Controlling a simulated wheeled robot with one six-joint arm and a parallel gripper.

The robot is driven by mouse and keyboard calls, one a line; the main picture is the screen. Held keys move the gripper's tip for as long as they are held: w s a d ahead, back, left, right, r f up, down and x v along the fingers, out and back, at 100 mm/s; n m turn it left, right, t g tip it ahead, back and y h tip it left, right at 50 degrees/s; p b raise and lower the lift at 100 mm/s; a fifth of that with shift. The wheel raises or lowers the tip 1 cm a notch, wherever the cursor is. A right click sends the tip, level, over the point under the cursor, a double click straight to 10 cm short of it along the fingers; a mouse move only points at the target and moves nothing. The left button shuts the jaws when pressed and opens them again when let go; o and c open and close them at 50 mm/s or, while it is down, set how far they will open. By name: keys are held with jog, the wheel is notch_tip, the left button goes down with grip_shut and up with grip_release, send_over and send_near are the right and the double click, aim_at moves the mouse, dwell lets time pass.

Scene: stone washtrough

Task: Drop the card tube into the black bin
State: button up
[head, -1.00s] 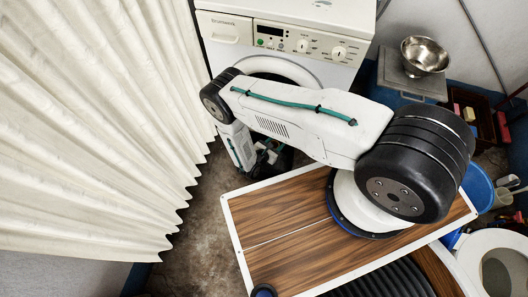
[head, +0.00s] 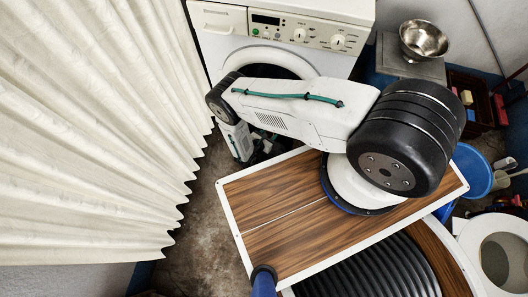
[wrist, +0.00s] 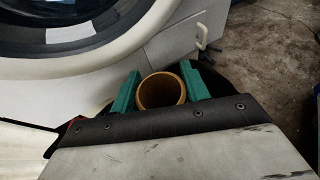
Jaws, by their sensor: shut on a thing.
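The card tube (wrist: 161,102) is a short brown ring with an open end facing the wrist camera. My gripper (wrist: 161,88) is shut on it, with one green finger on each side. In the head view my arm reaches left over the floor in front of the washing machine, and the gripper end is mostly hidden behind the arm. I cannot make out the black bin for certain; a dark patch lies behind the fingers in the wrist view, but I cannot tell what it is.
A white washing machine (head: 230,47) with a round door (wrist: 60,45) stands close ahead. A cream curtain (head: 90,130) hangs at the left. A steel bowl (head: 424,41), a blue bucket (head: 474,168) and a dark red crate (head: 478,105) are at the right. Bare floor (head: 200,230) lies between.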

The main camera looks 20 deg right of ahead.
jog(key=o, duration=1)
jog(key=shift+a, duration=0.1)
jog(key=v, duration=0.7)
jog(key=shift+a+r, duration=0.2)
jog(key=shift+a, duration=0.1)
jog(key=shift+s, duration=0.1)
